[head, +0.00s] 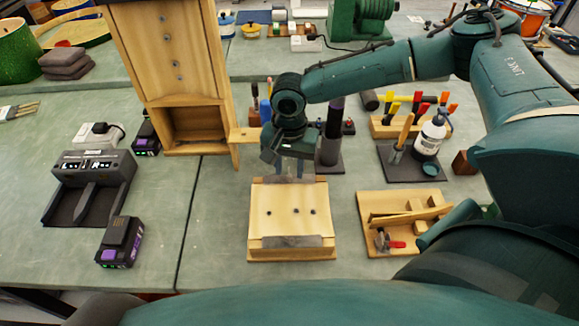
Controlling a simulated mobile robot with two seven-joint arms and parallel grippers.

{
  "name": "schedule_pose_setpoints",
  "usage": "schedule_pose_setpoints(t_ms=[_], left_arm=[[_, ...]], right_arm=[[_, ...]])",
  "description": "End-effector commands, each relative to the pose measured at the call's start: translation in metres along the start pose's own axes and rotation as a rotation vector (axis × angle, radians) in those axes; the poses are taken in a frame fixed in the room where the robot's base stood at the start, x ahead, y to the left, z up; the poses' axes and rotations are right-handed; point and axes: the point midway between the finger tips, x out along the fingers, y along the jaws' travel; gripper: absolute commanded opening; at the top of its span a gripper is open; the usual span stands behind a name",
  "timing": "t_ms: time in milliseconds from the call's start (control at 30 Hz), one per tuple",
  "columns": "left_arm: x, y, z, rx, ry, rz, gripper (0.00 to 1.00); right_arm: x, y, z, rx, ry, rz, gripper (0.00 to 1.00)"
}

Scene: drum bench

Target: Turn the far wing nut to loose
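A pale wooden board (290,226) lies on the bench in the middle, with a grey metal strip along its near edge (290,241) and another along its far edge (290,180). Several small dark spots show on its top, too small to tell as nuts or holes. I cannot make out the far wing nut; my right gripper covers part of the area behind the board. My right gripper (294,168) points down just above the board's far edge. Its fingers look apart, with nothing seen between them. My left gripper is not in view.
An upright wooden stand (178,55) rises at the back left of the board. A battery charger (90,180) is at the left. A wooden tray (405,220) with tools and a white bottle (429,138) are at the right.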

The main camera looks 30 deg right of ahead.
Motion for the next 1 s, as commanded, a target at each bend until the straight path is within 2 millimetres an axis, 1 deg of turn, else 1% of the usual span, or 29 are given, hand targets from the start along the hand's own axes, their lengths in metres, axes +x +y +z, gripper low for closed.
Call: schedule_pose_setpoints(t_ms=[133, 400, 467, 800, 833, 1000], left_arm=[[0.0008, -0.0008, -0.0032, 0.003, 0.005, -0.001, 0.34], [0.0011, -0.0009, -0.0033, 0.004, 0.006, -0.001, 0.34], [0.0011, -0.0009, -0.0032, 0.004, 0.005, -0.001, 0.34], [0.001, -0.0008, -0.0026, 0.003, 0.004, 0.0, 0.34], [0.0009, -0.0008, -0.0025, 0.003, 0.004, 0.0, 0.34], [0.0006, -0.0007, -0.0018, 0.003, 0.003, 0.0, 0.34]], right_arm=[[0.0089, 0.0001, 0.0, 0.0, 0.0, 0.001, 0.34], [0.0104, 0.0001, 0.0001, 0.0, 0.0, 0.0, 0.34], [0.0103, 0.0001, 0.0, 0.0, 0.0, 0.0, 0.3], [0.0101, 0.0001, 0.0, 0.0, 0.0, 0.0, 0.02], [0.01, 0.0001, 0.0, 0.0, 0.0, 0.0, 0.0], [0.0099, 0.0001, 0.0, 0.0, 0.0, 0.0, 0.0]])
